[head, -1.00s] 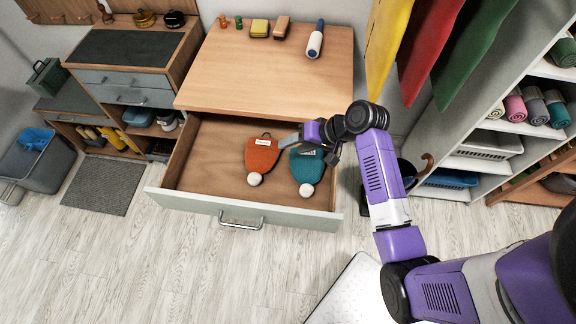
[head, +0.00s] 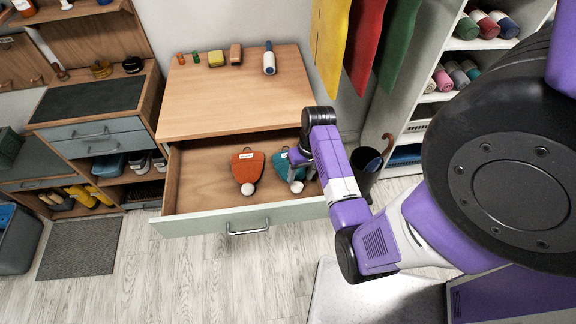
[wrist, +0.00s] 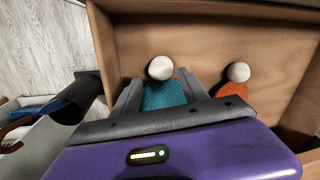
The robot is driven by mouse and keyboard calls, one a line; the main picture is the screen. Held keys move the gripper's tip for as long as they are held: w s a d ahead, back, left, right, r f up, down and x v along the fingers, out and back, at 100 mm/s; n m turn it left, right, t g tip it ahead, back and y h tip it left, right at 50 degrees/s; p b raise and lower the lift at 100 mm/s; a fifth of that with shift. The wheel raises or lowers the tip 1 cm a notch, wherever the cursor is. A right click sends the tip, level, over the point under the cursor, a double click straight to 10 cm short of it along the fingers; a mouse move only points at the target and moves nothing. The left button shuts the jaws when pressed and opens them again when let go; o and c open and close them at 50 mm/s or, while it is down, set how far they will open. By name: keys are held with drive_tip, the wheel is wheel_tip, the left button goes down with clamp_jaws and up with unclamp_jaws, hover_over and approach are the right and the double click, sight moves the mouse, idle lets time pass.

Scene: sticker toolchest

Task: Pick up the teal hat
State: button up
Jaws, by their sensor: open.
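The teal hat (head: 291,168) with a white pompom lies in the open drawer (head: 205,206), in its right half. It also shows in the wrist view (wrist: 165,93), where the pompom points away from my gripper. My gripper (head: 290,172) is over the teal hat, pointing down into the drawer. In the wrist view my gripper (wrist: 158,88) is open, with one finger on each side of the hat's body. I cannot tell whether the fingers touch it. Part of the hat is hidden behind my gripper and wrist.
An orange hat (head: 247,168) with a white pompom lies left of the teal one; it also shows in the wrist view (wrist: 228,88). The drawer's walls surround both hats. The chest top (head: 235,100) overhangs behind, holding small items. A dark bin (head: 366,165) stands right of the drawer.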

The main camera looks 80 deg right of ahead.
sight(298, 183)
drive_tip(key=shift+w+a+f, duration=0.15)
drive_tip(key=shift+w+f, duration=0.05)
drive_tip(key=shift+f, duration=1)
drive_tip(key=shift+w+a+f, duration=0.15)
drive_tip(key=shift+f, duration=1)
clamp_jaws()
drive_tip(key=shift+r, duration=0.1)
